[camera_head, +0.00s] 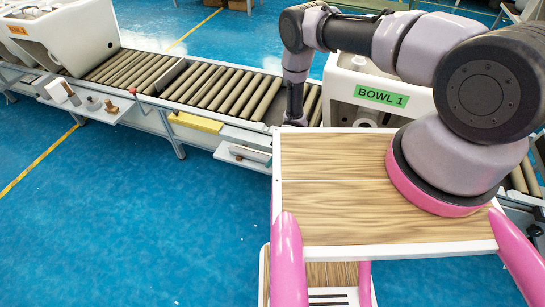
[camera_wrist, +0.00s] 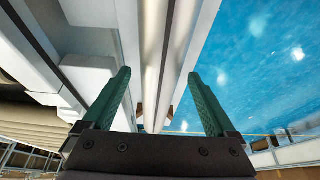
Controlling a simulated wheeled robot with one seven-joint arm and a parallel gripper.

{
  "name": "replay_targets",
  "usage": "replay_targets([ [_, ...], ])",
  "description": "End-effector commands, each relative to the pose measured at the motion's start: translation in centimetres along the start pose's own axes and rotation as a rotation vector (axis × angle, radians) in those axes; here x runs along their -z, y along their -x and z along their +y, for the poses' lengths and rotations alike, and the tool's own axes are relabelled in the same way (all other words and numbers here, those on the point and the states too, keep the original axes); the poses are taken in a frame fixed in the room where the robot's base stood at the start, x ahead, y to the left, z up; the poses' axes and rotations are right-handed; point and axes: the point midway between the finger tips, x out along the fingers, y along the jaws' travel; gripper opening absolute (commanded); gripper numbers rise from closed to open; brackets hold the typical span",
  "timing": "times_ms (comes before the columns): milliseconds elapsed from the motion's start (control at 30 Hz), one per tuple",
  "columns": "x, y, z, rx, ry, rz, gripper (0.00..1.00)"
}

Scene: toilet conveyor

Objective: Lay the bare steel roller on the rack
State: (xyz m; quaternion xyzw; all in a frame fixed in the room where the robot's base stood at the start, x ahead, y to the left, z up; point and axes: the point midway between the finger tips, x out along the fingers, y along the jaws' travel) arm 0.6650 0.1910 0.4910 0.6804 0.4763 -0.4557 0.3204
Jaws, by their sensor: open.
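In the wrist view my gripper (camera_wrist: 159,76) is open, with its two green fingers apart. A long, pale, shiny cylinder (camera_wrist: 153,45), which looks like the bare steel roller, runs lengthwise between them; I cannot tell how far it lies below the fingertips. In the head view my arm reaches down beside the conveyor, and my fingers are hidden behind my wood-topped deck. A white side shelf (camera_head: 228,155) on the conveyor's near side carries a pale rod-like piece (camera_head: 250,153), partly cut off by my deck. I cannot tell for certain whether this shelf is the rack.
The roller conveyor (camera_head: 217,88) runs across the back, with a dark gap or darker roller (camera_head: 175,75). A white toilet (camera_head: 65,35) stands on its left; a bowl marked BOWL 1 (camera_head: 381,96) is on the right. Another shelf (camera_head: 90,103) holds small parts. Blue floor lies clear in front.

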Motion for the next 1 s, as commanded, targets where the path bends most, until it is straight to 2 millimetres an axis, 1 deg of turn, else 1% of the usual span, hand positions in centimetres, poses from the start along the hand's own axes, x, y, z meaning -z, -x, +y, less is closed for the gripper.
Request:
replay_targets([
  [133, 0.3, 0.5, 0.0, 0.000, 0.001, 0.000, 0.92],
  [233, 0.3, 1.8, 0.1, -0.001, -0.002, 0.001, 0.92],
  [367, 0.3, 4.5, 0.1, -0.001, -0.004, 0.001, 0.92],
  [500, 0.2, 7.7, 0.1, -0.001, -0.003, 0.000, 0.92],
  [600, 0.2, 9.6, 0.1, -0.001, -0.002, 0.001, 0.92],
  [700, 0.2, 11.0, 0.1, -0.001, -0.002, 0.001, 0.92],
  [833, 0.2, 12.1, 0.1, -0.001, -0.001, 0.001, 0.92],
  [1000, 0.1, 12.5, 0.0, 0.000, -0.001, 0.000, 0.92],
])
